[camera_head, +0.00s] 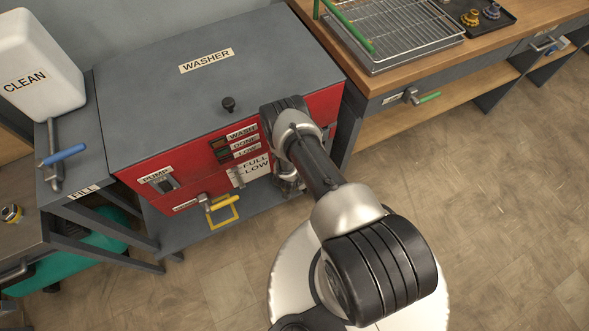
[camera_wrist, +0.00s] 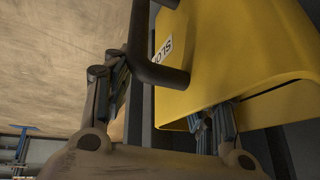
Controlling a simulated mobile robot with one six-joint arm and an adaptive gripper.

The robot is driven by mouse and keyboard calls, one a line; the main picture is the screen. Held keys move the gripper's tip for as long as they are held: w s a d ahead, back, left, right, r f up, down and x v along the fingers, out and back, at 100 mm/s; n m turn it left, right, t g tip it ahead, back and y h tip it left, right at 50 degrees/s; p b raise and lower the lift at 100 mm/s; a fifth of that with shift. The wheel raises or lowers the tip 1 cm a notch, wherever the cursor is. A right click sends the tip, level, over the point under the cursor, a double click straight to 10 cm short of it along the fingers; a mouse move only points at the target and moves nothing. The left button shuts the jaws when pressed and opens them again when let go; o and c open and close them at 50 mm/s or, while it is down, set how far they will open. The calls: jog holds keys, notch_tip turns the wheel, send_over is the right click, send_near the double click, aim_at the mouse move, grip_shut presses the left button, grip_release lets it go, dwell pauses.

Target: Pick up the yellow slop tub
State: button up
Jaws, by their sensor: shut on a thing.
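The yellow slop tub (camera_wrist: 235,50) fills the upper right of the wrist view, close up. A white label with partly cut, inverted lettering shows on its side, next to a dark bar handle (camera_wrist: 158,72). My gripper (camera_wrist: 166,88) has one finger left of the handle and the other at the tub's lower edge. It is shut on the tub, apparently by this handle; the exact contact is partly hidden.
A wooden bench (camera_head: 400,75) with a wire rack (camera_head: 395,30) stands right of the washer. A white CLEAN jug (camera_head: 38,65) stands at left. Open floor (camera_head: 510,200) lies to the right.

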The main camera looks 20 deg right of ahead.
jog(key=c, duration=0.8)
jog(key=shift+w, duration=0.1)
grip_shut()
jog(key=shift+r, duration=0.1)
